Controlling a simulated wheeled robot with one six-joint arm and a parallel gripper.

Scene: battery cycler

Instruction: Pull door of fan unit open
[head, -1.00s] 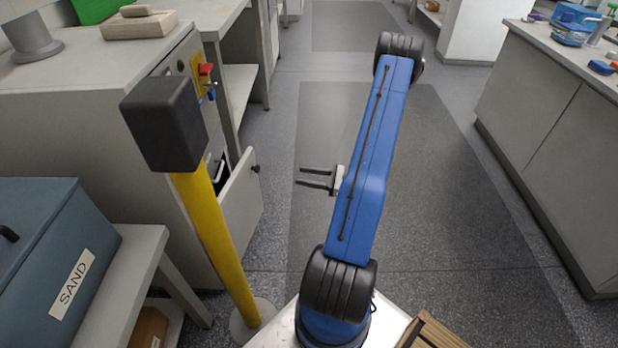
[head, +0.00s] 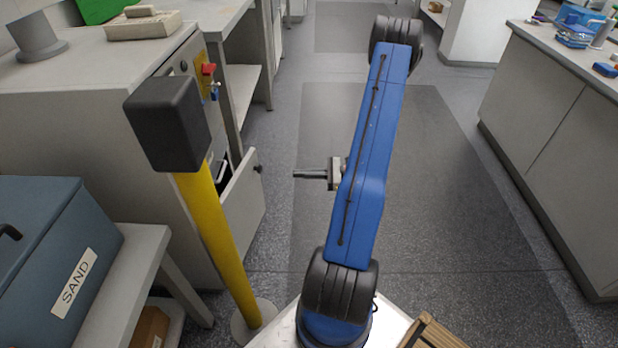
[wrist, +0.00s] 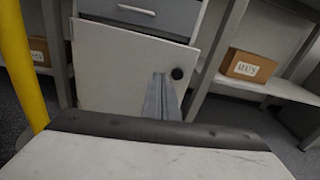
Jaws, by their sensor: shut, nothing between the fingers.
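The fan unit door (head: 242,208) is a light grey panel low on the grey cabinet at the left. It stands partly ajar, with a dark gap above its top edge. A round dark knob (head: 258,169) sits near its upper free corner. In the wrist view the door (wrist: 122,75) faces me, with the knob (wrist: 177,74) near its upper right. My gripper (head: 296,175) is shut and empty, pointing left, apart from the knob and to its right in the head view. In the wrist view my gripper (wrist: 161,80) points at the door just left of the knob.
A yellow post (head: 215,220) with a black box on top stands in front of the cabinet. A blue-grey SAND box (head: 45,235) is on a bench at the left. A cardboard box (wrist: 248,66) sits on a shelf right of the door. The floor to the right is clear.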

